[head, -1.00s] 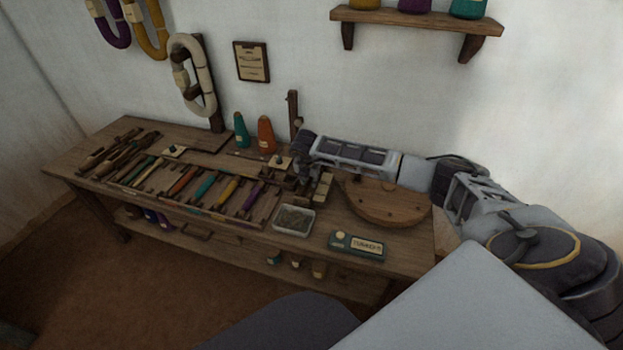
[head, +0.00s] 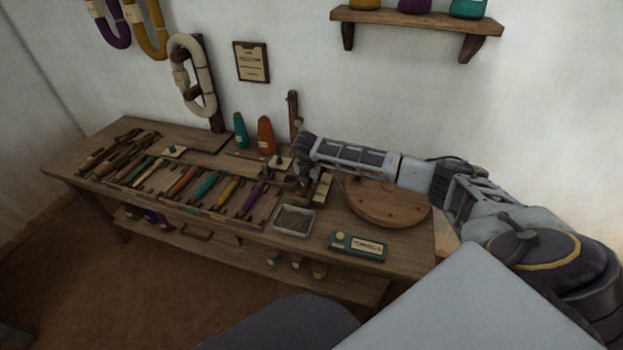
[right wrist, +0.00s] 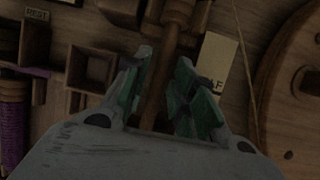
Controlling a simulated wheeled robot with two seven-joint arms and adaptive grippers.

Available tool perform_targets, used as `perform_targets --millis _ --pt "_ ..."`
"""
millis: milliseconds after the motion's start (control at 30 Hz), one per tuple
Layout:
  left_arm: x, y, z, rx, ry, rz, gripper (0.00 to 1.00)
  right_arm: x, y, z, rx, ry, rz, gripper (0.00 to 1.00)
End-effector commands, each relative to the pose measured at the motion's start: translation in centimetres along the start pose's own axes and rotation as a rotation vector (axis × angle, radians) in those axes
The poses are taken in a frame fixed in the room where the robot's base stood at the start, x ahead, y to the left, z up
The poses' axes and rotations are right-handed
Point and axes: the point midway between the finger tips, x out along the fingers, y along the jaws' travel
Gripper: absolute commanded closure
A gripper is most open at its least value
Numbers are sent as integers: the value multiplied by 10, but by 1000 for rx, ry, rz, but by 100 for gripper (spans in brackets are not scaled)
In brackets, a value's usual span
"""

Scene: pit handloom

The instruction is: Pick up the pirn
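My right gripper (head: 299,184) is low over the right part of the workbench, beside the small wooden stand. In the right wrist view its two green-padded fingers (right wrist: 166,80) stand apart, one on each side of a slim brown wooden shaft (right wrist: 157,98), which may be the bare pirn. I cannot tell whether the pads touch it. In the head view the gripper hides this spot. Coloured pirns lie in the rack, among them a purple one (head: 253,195), which also shows at the left edge of the right wrist view (right wrist: 14,115). My left gripper is not in view.
A round wooden disc (head: 388,206) lies right of the gripper. Orange (head: 266,135) and teal (head: 240,131) cones stand behind. A card (right wrist: 217,62) lies close to the right finger.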

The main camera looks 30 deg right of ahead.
Motion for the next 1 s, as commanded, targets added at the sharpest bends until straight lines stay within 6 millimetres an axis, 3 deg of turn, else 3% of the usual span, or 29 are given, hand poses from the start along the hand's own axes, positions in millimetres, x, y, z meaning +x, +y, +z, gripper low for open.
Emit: perform_targets --millis 667,867,1000 --pt "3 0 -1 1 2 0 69 3 0 -1 0 0 0 74" --pt "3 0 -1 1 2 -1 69 3 0 -1 0 0 0 98" --pt "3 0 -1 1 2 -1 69 3 0 -1 0 0 0 100"
